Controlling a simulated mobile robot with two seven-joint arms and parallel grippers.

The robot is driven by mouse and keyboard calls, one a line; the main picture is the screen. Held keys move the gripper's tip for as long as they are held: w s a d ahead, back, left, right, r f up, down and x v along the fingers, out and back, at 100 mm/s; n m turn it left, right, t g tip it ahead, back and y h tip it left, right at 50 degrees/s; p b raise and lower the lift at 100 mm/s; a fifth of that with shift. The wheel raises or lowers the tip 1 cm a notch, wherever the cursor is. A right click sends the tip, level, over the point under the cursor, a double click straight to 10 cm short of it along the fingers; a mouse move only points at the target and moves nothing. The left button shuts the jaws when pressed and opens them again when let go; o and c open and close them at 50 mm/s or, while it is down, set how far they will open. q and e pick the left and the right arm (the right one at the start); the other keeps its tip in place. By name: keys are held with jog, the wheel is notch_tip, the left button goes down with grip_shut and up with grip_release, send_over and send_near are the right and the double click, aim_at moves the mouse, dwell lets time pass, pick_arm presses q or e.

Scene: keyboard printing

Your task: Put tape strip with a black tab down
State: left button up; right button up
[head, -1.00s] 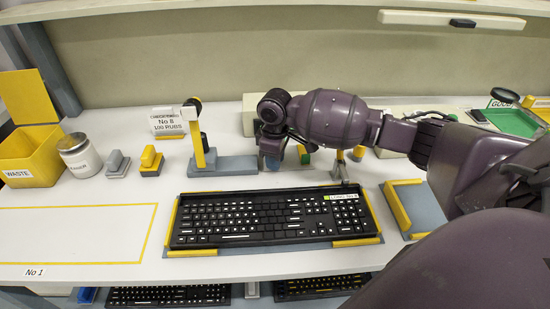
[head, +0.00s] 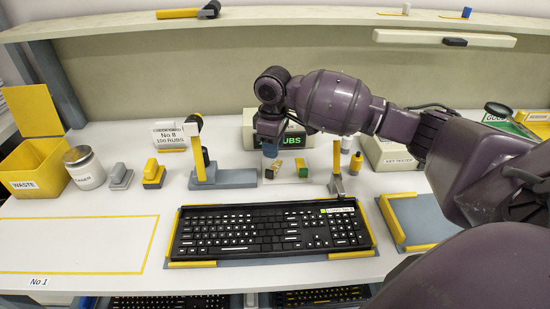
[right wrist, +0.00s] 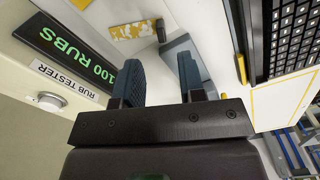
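My right gripper (head: 270,150) hangs with its fingers down above the table, behind the black keyboard (head: 270,231) and in front of the rub tester (head: 306,142). In the right wrist view its two blue fingers (right wrist: 158,84) stand well apart, with bare white table and part of a grey base between them and nothing held. Small yellow and green pieces (head: 301,164) lie on a pale plate just right of the fingertips. My left gripper is not in view.
The keyboard sits in a tray with yellow rails (head: 192,264). A grey-based stand with a yellow post (head: 199,158) is left of my gripper. A yellow waste bin (head: 40,165) and a jar (head: 85,170) are at the left. The yellow-outlined area (head: 70,243) is clear.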

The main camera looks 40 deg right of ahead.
jog(key=shift+r, duration=1.35)
jog(key=shift+o, duration=0.3)
